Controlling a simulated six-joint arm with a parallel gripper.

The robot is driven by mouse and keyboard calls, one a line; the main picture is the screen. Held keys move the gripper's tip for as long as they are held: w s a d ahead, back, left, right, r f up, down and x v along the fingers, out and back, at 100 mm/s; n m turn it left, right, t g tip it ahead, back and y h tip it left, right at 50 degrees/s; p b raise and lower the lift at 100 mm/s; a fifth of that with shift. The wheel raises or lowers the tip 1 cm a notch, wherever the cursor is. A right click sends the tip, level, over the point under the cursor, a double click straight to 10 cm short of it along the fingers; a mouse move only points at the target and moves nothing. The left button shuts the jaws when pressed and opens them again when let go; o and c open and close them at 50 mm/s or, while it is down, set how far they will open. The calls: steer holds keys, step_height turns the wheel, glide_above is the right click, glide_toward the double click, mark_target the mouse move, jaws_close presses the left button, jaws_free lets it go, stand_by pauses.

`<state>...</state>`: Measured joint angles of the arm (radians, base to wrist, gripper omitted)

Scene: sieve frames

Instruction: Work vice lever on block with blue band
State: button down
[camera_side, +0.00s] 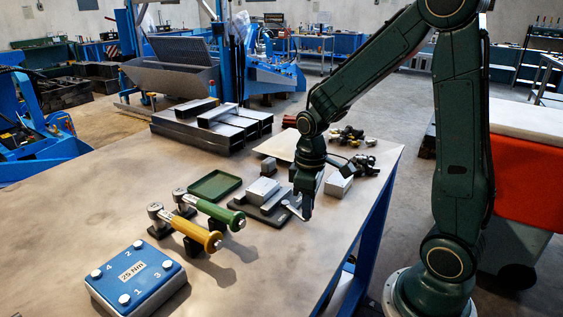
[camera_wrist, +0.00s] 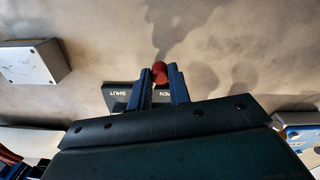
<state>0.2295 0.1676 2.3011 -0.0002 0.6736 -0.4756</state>
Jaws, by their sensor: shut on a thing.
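The vice (camera_side: 272,214) is a dark, low base with grey jaws on the table in the side view. A pale block (camera_side: 262,189) sits at its jaws; no blue band shows on it there. In the wrist view a part with blue and white faces (camera_wrist: 301,137) is cut off at the right edge. My gripper (camera_wrist: 160,76) is shut on the lever's red knob (camera_wrist: 159,68), beside a dark plate (camera_wrist: 120,95) marked SHUT, with a second word partly hidden. In the side view my gripper (camera_side: 303,207) points down at the vice's right side, with a pale lever part beside it.
A second pale block (camera_side: 338,185) stands right of my gripper; a grey block (camera_wrist: 30,64) shows left in the wrist view. A green tray (camera_side: 215,185), yellow and green-handled tools (camera_side: 190,228) and a blue 25 Nm box (camera_side: 135,276) lie leftward. Steel tubes (camera_side: 212,128) lie behind.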

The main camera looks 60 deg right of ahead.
steer(key=d+n, duration=0.2)
steer(key=n, duration=0.1)
steer(key=d+n, duration=0.1)
steer(key=shift+s+d+n, duration=0.25)
steer(key=shift+d+n, duration=0.1)
steer(key=shift+n, duration=0.05)
steer(key=d+n, duration=0.1)
steer(key=n, duration=0.1)
steer(key=d+n, duration=0.2)
steer(key=shift+w, duration=0.35)
steer(key=n, duration=0.1)
steer(key=w+d+n, duration=0.1)
steer(key=shift+d+n, duration=0.25)
steer(key=shift+n, duration=0.05)
steer(key=shift+w+d+n, duration=0.4)
steer(key=shift+n, duration=0.35)
steer(key=shift+w+d+n, duration=0.35)
steer(key=shift+n, duration=0.4)
steer(key=c, duration=1.3)
jaws_free()
steer(key=shift+r, duration=0.2)
step_height(320, 180, up, 14)
steer(key=shift+f, duration=0.25)
steer(key=shift+a, duration=0.1)
